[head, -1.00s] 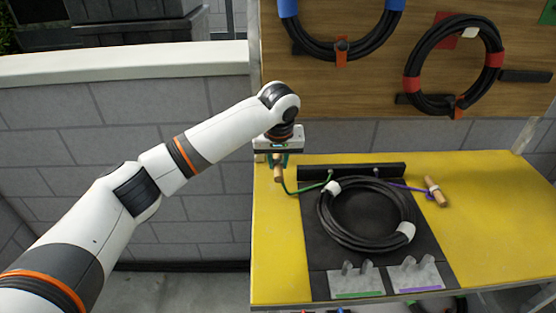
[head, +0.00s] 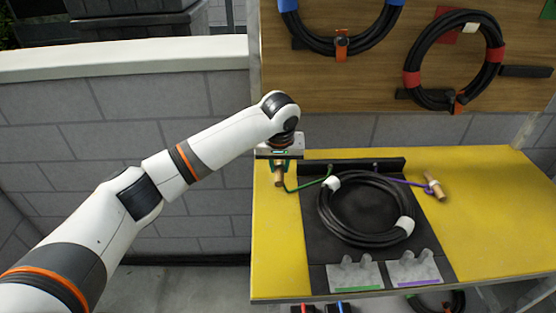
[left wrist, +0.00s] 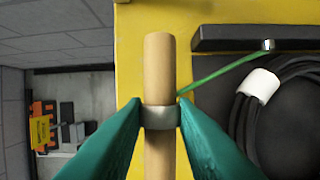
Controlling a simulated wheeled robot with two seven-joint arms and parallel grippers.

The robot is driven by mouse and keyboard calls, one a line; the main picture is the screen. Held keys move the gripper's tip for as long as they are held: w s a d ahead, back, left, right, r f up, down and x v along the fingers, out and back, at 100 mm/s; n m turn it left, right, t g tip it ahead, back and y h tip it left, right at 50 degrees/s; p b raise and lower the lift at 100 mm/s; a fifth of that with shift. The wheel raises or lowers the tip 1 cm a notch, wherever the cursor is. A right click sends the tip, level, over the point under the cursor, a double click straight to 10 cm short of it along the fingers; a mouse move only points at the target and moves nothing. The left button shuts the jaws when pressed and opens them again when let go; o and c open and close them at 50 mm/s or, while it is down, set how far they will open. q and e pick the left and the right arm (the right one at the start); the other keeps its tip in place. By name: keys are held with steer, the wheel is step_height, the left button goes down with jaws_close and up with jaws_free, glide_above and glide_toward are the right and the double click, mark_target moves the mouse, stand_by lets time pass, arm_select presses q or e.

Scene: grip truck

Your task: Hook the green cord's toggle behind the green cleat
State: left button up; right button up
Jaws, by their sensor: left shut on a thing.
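The green cord's wooden toggle (head: 279,176) is in my left gripper (head: 279,166), above the yellow table's left side. In the left wrist view the teal fingers (left wrist: 160,117) close on the metal band around the middle of the toggle (left wrist: 158,65). The green cord (head: 305,187) runs from the toggle to the black bar (head: 350,167) at the back of the dark mat. The green cleat (head: 355,277), a grey plate with two prongs and a green stripe, sits at the mat's front left. My right gripper is not in view.
A coiled black cable (head: 367,238) with white ties lies on the mat between the bar and the cleats. A purple-striped cleat (head: 414,268) stands right of the green one. A purple cord's toggle (head: 434,185) lies at right. More coils hang on the wooden board (head: 390,75).

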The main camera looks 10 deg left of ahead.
arm_select(q)
steer(key=s+d+m+g+h+p, duration=0.2)
steer(key=s+d+m+h+p, duration=0.1)
steer(key=s+d+m+p, duration=1)
steer(key=shift+s+d+m+h, duration=0.3)
steer(key=shift+d+m, duration=0.2)
steer(key=shift+m, duration=1.7)
steer(key=shift+r, duration=0.1)
steer(key=s+d+p, duration=0.4)
steer(key=s+d, duration=0.1)
steer(key=shift+r, duration=0.1)
steer(key=shift+s+d+p, duration=0.5)
steer(key=shift+s+d, duration=0.65)
steer(key=shift+f, duration=0.25)
